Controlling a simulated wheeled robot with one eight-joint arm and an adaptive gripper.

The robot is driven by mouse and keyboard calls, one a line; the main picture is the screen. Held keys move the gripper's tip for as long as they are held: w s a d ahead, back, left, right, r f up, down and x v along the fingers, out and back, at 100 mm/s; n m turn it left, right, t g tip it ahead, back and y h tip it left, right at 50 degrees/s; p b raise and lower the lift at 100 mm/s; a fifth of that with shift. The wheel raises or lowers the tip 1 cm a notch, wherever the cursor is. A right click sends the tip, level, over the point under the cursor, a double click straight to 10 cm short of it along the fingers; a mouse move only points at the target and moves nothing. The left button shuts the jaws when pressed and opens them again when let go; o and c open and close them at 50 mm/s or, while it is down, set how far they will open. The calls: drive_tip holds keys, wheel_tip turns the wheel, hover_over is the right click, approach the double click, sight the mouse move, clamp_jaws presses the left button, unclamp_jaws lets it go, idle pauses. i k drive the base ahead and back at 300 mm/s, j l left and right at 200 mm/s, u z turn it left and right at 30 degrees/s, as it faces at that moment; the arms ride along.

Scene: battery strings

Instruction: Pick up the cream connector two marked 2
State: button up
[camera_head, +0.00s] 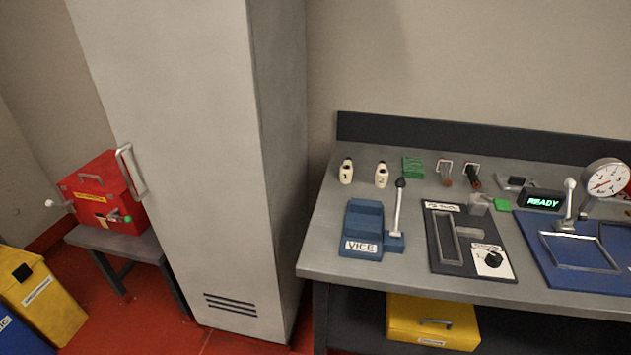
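The cream connector two (381,175), marked 2, stands on the grey workbench (330,240) near its back left. A similar cream connector marked 1 (346,172) stands just to its left, with a small gap between them. A green block (413,167) lies to its right. Both connectors have dark tops. Nothing touches connector two that I can see. My gripper is not in view.
A blue vice (362,231) with an upright lever (398,208) stands in front of the connectors. Right are a dark panel (440,262), a READY display (543,201), a gauge (605,178) and a blue plate (535,262). A tall grey cabinet (190,150) stands left of the bench.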

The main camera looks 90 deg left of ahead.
sight(381, 172)
drive_tip(key=u, duration=2.9)
